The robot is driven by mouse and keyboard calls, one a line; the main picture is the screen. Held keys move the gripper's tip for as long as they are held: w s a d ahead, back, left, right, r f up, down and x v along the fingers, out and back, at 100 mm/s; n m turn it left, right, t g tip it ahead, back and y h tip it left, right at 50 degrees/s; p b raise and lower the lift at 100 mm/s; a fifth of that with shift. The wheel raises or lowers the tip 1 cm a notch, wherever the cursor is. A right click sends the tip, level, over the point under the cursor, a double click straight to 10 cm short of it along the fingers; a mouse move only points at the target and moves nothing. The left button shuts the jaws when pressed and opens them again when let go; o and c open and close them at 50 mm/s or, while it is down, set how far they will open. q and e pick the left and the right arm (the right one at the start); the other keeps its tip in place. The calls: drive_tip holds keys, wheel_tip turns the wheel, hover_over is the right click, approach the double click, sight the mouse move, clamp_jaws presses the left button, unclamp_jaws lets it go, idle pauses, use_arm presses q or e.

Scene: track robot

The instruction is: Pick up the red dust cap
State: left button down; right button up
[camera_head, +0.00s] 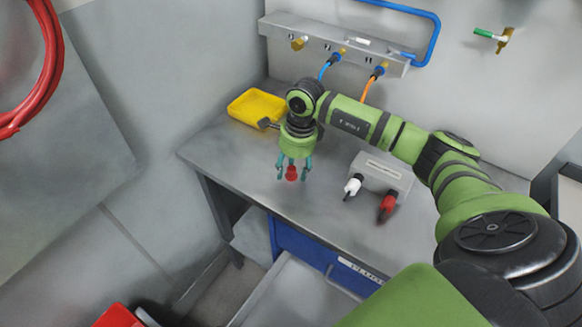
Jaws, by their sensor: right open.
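The red dust cap (291,173) is a small red piece near the front edge of the grey workbench (245,172). My right gripper (294,172) points down over it, with its teal fingers spread on either side of the cap. The gripper is open. I cannot tell whether a finger touches the cap, and its top is partly hidden by the gripper. My left gripper is not in view.
A grey box (384,172) with a white connector (353,186) and a red connector (387,206) stands to the right. A yellow tray (256,107) lies behind left. A wall panel (325,43) with blue and orange hoses is at the back. An open drawer (298,295) juts out below.

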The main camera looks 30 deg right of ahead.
drive_tip(key=shift+f, duration=0.15)
drive_tip(key=c, duration=0.9)
drive_tip(key=shift+o, duration=0.2)
